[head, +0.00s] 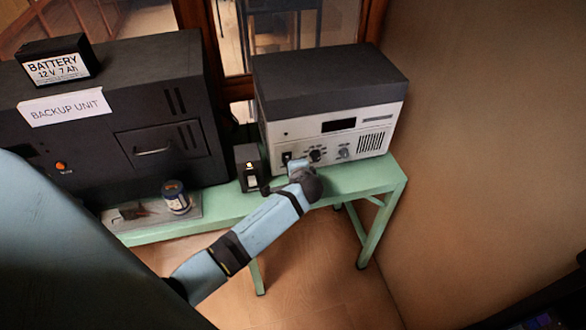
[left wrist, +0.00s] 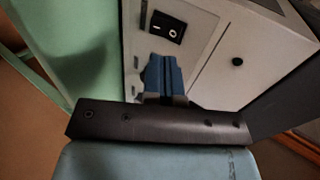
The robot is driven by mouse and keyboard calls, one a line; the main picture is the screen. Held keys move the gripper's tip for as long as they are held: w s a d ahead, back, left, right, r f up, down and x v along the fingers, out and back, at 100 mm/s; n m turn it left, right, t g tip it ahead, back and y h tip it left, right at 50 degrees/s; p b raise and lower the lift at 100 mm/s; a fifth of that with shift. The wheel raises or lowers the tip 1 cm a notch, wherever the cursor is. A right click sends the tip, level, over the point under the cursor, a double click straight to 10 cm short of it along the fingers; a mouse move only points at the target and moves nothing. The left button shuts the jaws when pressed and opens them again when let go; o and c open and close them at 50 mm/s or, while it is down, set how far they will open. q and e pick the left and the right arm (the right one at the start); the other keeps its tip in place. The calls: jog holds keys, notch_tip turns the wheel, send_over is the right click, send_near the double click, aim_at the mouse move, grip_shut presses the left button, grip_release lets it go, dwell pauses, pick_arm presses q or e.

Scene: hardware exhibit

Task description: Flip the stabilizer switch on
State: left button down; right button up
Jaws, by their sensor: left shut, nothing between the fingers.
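The pale grey-fronted unit with a dark top (head: 330,135), which looks like the stabilizer, stands on the green bench. A black rocker switch (head: 286,158) sits at the lower left of its front. In the left wrist view the rocker switch (left wrist: 166,27) shows white I and O marks; I cannot tell which side is pressed. My left gripper (head: 298,166) is just in front of the panel, beside the switch. Its blue fingers (left wrist: 163,72) are shut and empty, a little below the switch in the wrist view. My right gripper is not in view.
A small black box with an orange light (head: 250,168) stands left of the unit. The large dark backup unit (head: 165,120) bears a battery (head: 58,62). A tray (head: 140,224) with a can (head: 176,196) is at the bench's left. The bench's right end (head: 385,175) is clear.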

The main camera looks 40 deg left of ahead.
pick_arm(q)
jog(key=v, duration=0.7)
jog(key=shift+r+b, duration=0.35)
jog(key=shift+r, duration=0.05)
jog(key=shift+s, duration=0.1)
